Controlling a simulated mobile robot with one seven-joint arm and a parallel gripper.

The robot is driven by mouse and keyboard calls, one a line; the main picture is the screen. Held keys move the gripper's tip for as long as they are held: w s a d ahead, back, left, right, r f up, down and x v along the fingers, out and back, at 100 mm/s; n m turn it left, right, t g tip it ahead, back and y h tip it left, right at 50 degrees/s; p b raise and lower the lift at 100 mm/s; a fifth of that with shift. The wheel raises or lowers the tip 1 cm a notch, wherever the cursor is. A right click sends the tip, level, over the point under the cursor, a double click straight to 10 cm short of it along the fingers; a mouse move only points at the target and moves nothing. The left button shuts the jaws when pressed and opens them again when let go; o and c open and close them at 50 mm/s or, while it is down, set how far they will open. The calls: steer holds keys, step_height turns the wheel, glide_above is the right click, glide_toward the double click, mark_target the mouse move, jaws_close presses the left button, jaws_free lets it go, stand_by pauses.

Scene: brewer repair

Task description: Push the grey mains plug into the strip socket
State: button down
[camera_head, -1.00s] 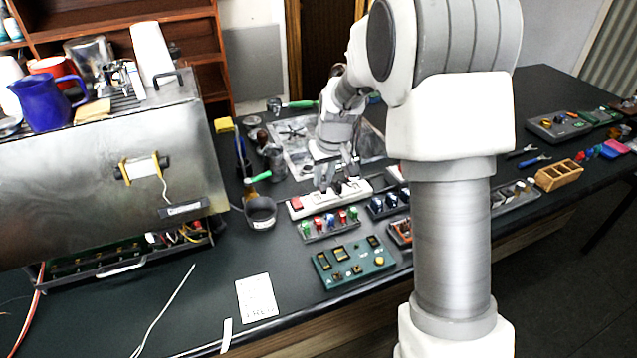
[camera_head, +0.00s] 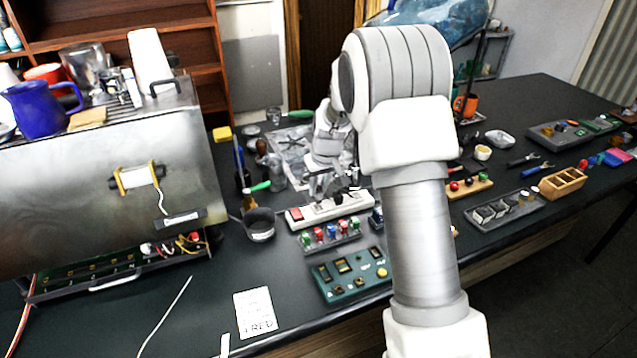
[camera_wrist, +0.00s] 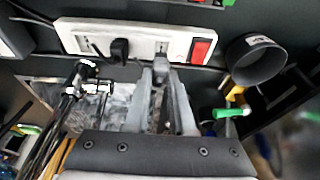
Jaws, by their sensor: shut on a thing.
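The white power strip (camera_head: 352,206) lies on the dark bench, with a red switch (camera_head: 296,214) at its left end. In the wrist view the strip (camera_wrist: 88,38) runs across the top, its red switch (camera_wrist: 201,49) at the right. A black plug (camera_wrist: 120,49) sits in one of its sockets. My gripper (camera_wrist: 163,76) is shut on the grey mains plug (camera_wrist: 161,58), which is at the strip's edge beside a socket position near the switch. I cannot tell whether its pins have entered. In the head view my gripper (camera_head: 324,188) is just over the strip.
A dark round cup (camera_head: 260,229) stands left of the strip. A rack of coloured knobs (camera_head: 330,234) and a green panel (camera_head: 348,275) lie in front. A steel brewer (camera_head: 90,170) fills the left.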

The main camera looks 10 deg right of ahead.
step_height(320, 180, down, 2)
steer(key=shift+f+b, duration=0.1)
steer(key=shift+b, duration=0.3)
steer(key=shift+r, duration=0.25)
steer(key=shift+f+b, duration=0.75)
steer(key=shift+b, duration=0.3)
stand_by(1.8)
stand_by(0.4)
steer(key=c, duration=0.7)
jaws_free()
steer(key=v, duration=1.7)
steer(key=shift+r, duration=0.25)
